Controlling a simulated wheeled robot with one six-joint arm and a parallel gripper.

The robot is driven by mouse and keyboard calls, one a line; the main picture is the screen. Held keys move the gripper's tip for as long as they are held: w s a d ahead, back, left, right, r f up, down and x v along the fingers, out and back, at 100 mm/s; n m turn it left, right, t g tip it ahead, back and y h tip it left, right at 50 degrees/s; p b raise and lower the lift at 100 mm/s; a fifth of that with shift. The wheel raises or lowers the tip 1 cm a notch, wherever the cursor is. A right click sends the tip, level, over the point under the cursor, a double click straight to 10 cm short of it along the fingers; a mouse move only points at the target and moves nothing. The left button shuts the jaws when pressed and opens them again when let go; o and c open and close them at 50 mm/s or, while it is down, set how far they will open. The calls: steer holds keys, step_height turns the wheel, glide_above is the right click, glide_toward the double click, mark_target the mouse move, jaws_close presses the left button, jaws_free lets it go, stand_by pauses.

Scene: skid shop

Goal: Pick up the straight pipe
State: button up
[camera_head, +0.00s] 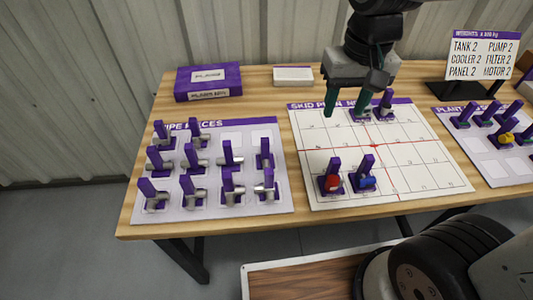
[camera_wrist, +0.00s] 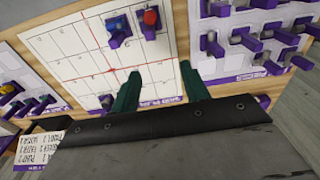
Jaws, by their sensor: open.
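Several grey pipe pieces with upright purple handles stand on the white pipe pieces board (camera_head: 214,212) at the left of the table. They are small in the head view, and I cannot tell for sure which is the straight pipe. Some also show at the upper right of the wrist view, on the same board (camera_wrist: 221,28). My gripper (camera_head: 352,98) is open, its two green fingers pointing down over the back of the skid plan board (camera_head: 325,147). In the wrist view my gripper (camera_wrist: 160,70) shows nothing between its fingers. A purple-handled piece (camera_head: 386,104) stands close beside it, partly hidden.
A red piece (camera_head: 331,182) and a blue piece (camera_head: 366,182) stand at the front of the skid plan board. A purple box (camera_head: 208,80) and a white box (camera_head: 293,76) lie at the back. A sign (camera_head: 482,55) and another parts board (camera_head: 485,160) are at the right.

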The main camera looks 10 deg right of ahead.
steer(key=w+a+f, duration=0.5)
steer(key=a, duration=0.1)
glide_above(265, 140)
steer(key=shift+g, duration=0.4)
steer(key=f, duration=0.4)
steer(key=d+f, duration=0.1)
steer(key=f, duration=0.1)
steer(key=shift+f, duration=0.25)
steer(key=f, duration=0.4)
steer(key=a+f, duration=0.1)
steer(key=f, duration=0.2)
steer(key=shift+f, duration=0.65)
jaws_close()
